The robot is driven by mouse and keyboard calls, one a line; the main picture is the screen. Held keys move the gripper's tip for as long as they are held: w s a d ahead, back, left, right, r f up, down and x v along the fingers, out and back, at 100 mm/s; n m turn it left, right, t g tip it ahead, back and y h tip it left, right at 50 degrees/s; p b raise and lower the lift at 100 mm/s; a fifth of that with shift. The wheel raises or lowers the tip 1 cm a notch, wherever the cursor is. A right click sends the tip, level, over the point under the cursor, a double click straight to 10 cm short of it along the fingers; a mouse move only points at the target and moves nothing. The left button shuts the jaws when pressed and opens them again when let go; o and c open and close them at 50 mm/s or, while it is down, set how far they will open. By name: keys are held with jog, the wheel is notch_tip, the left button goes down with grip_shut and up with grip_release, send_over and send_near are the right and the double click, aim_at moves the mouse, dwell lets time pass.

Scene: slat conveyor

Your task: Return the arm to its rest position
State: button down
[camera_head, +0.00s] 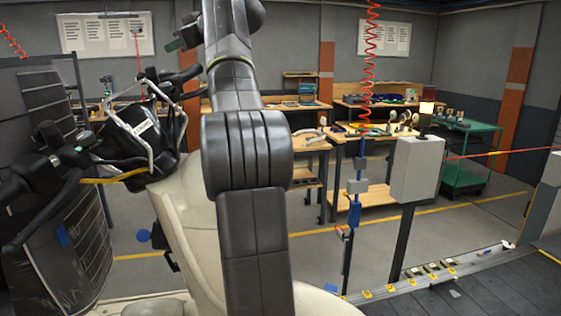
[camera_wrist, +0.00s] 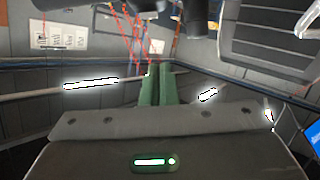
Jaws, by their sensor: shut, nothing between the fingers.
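My arm (camera_head: 245,150) stands raised through the middle of the body camera view, and its upper end runs out of the top of the picture. In the wrist view, my gripper (camera_wrist: 157,70) shows two green fingers lying together, shut and empty. Beyond the fingers are wall, ceiling lights and red cords. Nothing touches the fingers in that view. In the body camera view I cannot make out the fingers for sure.
A cream scooter (camera_head: 178,220) with black handlebars stands close behind and left of my arm. A grey control box (camera_head: 417,168) on a post and a blue tool hanging on a red coiled cord (camera_head: 370,50) are to the right. Workbenches and a green cart (camera_head: 468,150) stand farther back.

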jog(key=v, duration=0.6)
jog(key=shift+b, duration=0.3)
jog(key=shift+a+f, duration=0.1)
